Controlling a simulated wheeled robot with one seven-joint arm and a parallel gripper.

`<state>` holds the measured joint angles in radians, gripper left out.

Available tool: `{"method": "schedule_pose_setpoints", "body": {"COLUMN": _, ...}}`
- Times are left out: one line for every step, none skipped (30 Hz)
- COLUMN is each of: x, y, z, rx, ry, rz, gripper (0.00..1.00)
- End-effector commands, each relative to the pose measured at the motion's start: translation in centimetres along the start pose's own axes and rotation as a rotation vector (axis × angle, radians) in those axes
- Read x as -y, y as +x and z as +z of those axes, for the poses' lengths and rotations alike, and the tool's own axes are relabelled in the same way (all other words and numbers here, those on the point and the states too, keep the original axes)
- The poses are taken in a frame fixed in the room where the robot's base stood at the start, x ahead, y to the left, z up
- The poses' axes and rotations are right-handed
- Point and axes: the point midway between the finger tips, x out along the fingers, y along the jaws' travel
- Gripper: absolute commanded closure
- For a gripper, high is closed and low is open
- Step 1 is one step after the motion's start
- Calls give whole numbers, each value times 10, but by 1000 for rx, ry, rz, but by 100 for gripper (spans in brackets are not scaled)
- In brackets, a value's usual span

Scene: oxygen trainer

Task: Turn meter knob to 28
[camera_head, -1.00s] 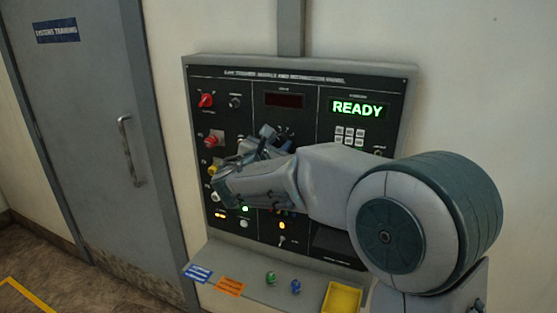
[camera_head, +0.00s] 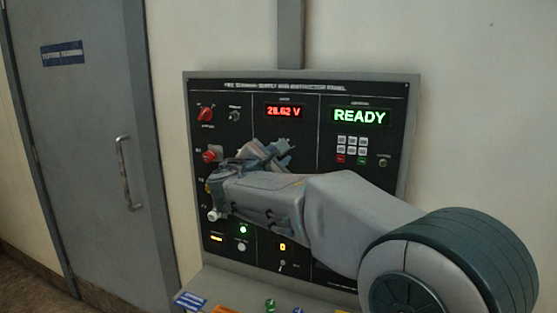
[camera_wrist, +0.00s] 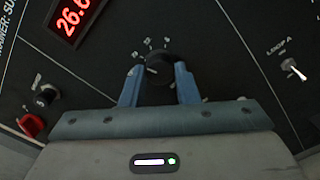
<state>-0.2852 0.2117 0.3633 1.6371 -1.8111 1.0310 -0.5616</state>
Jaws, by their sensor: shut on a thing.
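The meter knob (camera_wrist: 158,71) is a round black dial with white marks and numbers around it, in the wrist view. My gripper (camera_wrist: 160,80) is shut on this knob, with one blue finger on each side of it. In the head view my gripper (camera_head: 268,152) is at the panel below the meter display, and it hides the knob. The red meter display (camera_head: 284,111) reads 26.62 V. Part of the display (camera_wrist: 73,15) also shows in the wrist view, reading 26.6.
The panel (camera_head: 300,87) also carries a green READY display (camera_head: 360,116), a keypad (camera_head: 352,145), red knobs (camera_head: 206,114) on the left and a toggle switch (camera_wrist: 294,70). A grey door (camera_head: 85,150) stands to the left. A shelf with small objects lies below.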

Motion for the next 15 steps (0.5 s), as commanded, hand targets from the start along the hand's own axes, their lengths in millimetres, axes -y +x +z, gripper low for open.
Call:
{"method": "schedule_pose_setpoints", "body": {"x": 0, "y": 0, "z": -1, "rx": -2, "ry": 0, "rz": -1, "gripper": 95}}
{"method": "schedule_pose_setpoints", "body": {"x": 0, "y": 0, "z": -1, "rx": -2, "ry": -1, "rz": -1, "gripper": 95}}
{"method": "schedule_pose_setpoints", "body": {"x": 0, "y": 0, "z": -1, "rx": -2, "ry": -1, "rz": -1, "gripper": 95}}
{"method": "schedule_pose_setpoints", "body": {"x": 0, "y": 0, "z": -1, "rx": -2, "ry": -1, "rz": -1, "gripper": 95}}
{"method": "schedule_pose_setpoints", "body": {"x": 0, "y": 0, "z": -1, "rx": -2, "ry": -1, "rz": -1, "gripper": 95}}
{"method": "schedule_pose_setpoints", "body": {"x": 0, "y": 0, "z": -1, "rx": -2, "ry": -1, "rz": -1, "gripper": 95}}
{"method": "schedule_pose_setpoints", "body": {"x": 0, "y": 0, "z": -1, "rx": -2, "ry": -1, "rz": -1, "gripper": 69}}
{"method": "schedule_pose_setpoints", "body": {"x": 0, "y": 0, "z": -1, "rx": -2, "ry": -2, "rz": -1, "gripper": 61}}
{"method": "schedule_pose_setpoints", "body": {"x": 0, "y": 0, "z": -1, "rx": -2, "ry": -2, "rz": -1, "gripper": 50}}
{"method": "schedule_pose_setpoints", "body": {"x": 0, "y": 0, "z": -1, "rx": -2, "ry": -2, "rz": -1, "gripper": 50}}
{"method": "schedule_pose_setpoints", "body": {"x": 0, "y": 0, "z": -1, "rx": -1, "ry": -2, "rz": -1, "gripper": 50}}
{"method": "schedule_pose_setpoints", "body": {"x": 0, "y": 0, "z": -1, "rx": -1, "ry": -2, "rz": -1, "gripper": 50}}
{"method": "schedule_pose_setpoints", "body": {"x": 0, "y": 0, "z": -1, "rx": -1, "ry": -2, "rz": -1, "gripper": 50}}
{"method": "schedule_pose_setpoints", "body": {"x": 0, "y": 0, "z": -1, "rx": -1, "ry": -2, "rz": -1, "gripper": 50}}
{"method": "schedule_pose_setpoints", "body": {"x": 0, "y": 0, "z": 0, "rx": -1, "ry": -2, "rz": -1, "gripper": 50}}
